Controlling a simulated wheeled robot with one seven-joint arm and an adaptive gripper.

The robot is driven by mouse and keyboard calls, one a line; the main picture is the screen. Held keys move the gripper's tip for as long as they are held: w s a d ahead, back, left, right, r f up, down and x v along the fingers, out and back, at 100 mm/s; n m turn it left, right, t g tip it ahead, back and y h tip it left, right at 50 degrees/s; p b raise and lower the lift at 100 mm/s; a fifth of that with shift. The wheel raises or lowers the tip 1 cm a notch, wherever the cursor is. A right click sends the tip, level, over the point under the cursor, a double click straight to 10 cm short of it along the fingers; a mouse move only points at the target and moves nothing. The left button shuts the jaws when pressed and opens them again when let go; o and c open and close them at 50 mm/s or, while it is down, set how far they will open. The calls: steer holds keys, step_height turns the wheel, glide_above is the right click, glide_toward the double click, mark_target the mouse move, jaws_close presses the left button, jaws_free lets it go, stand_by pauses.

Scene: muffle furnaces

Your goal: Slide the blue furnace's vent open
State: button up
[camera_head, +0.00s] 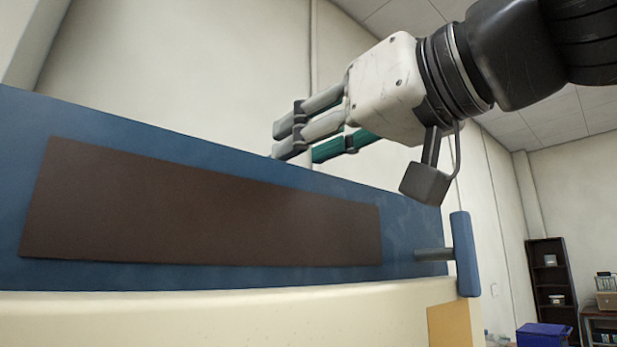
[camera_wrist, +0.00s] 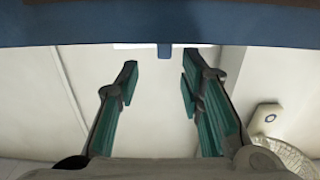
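The blue furnace (camera_head: 412,235) fills the left and middle of the head view, with a dark brown panel (camera_head: 200,212) on its front. My gripper (camera_head: 287,138) is at the furnace's top edge, pointing left. In the wrist view my gripper (camera_wrist: 158,76) is open, with a clear gap between its two teal fingers. A blue edge (camera_wrist: 90,24) crosses the top of that view. A small blue tab (camera_wrist: 164,51) sticks out from it, in line with the gap and just beyond the fingertips. The tab may be the vent's slider; I cannot tell the vent's position.
A blue handle (camera_head: 465,254) juts out at the furnace's right side. A cream body (camera_head: 200,318) lies below the blue front. A dark shelf (camera_head: 549,285) and a blue bin (camera_head: 544,336) stand far right. The space above the furnace shows only wall and ceiling behind my arm.

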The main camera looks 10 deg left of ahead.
steer(key=v, duration=0.5)
stand_by(0.6)
